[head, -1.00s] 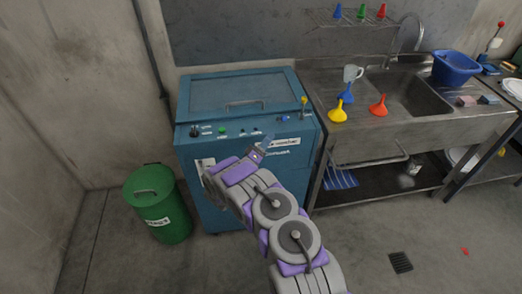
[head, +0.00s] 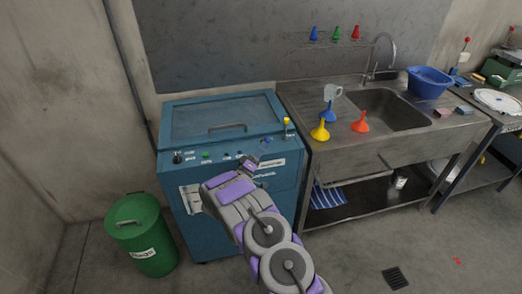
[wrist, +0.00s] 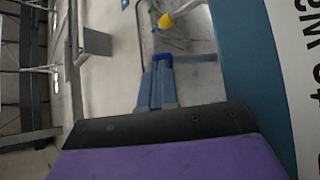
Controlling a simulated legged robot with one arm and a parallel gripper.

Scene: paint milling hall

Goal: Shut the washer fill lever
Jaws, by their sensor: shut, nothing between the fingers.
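The washer (head: 225,225) is a blue machine with a lid and a front control panel. Its fill lever (head: 287,127), a thin stem with a yellow end, stands about upright at the panel's right end. My gripper (head: 255,160) is in front of the panel, left of and below the lever, over the edge of the white washer label (head: 272,163). In the wrist view the shut, empty fingers (wrist: 160,75) point up the picture. Part of the panel is hidden behind my gripper.
A green bin (head: 138,235) stands left of the washer. The steel sink (head: 310,105) adjoins on the right, with a yellow funnel (head: 320,131), a red funnel (head: 360,122) and a mug (head: 332,93) near its left side. The floor in front is mostly clear.

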